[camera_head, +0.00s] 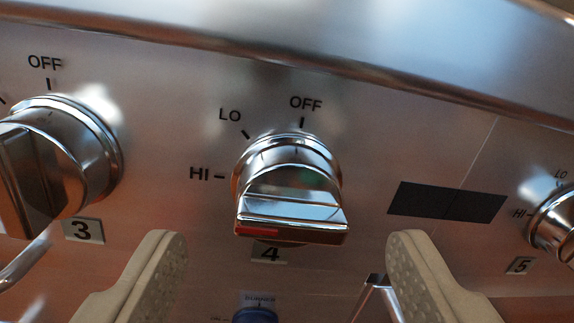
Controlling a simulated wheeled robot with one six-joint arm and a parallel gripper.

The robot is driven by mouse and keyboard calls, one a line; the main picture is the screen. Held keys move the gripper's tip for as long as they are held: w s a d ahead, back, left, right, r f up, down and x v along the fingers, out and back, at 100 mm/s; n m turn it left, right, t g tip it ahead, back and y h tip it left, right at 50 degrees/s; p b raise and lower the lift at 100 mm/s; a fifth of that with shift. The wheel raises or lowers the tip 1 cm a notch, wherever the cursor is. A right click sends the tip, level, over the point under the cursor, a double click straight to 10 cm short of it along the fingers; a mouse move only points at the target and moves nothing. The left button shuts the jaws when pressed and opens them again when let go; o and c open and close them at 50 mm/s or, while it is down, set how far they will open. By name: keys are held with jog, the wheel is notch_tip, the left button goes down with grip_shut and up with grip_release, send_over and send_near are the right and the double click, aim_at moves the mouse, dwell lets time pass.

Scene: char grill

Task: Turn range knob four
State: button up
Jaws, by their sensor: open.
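Range knob four (290,195) is a chrome knob in the middle of the camera view, above a small plate marked 4 (270,252). Its grip bar lies roughly level in the picture, with a red mark at its lower left. OFF, LO and HI are printed around its upper left side. My gripper (285,250) is open, with one beige ridged finger to the lower left of the knob and the other to the lower right. Both fingers appear apart from the knob, and nothing is between them except the view of the knob and panel.
Knob three (75,150) is at the left and knob five (555,220) at the right edge. A black rectangle (446,202) is on the panel between knobs four and five. A blue button (254,315) and metal handles (375,295) show below. A rounded metal edge runs above.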

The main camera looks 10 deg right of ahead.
aim_at(289, 232)
jog(key=shift+w+d, duration=0.15)
jog(key=shift+w, duration=1.55)
jog(key=shift+c, duration=0.4)
jog(key=c, duration=0.9)
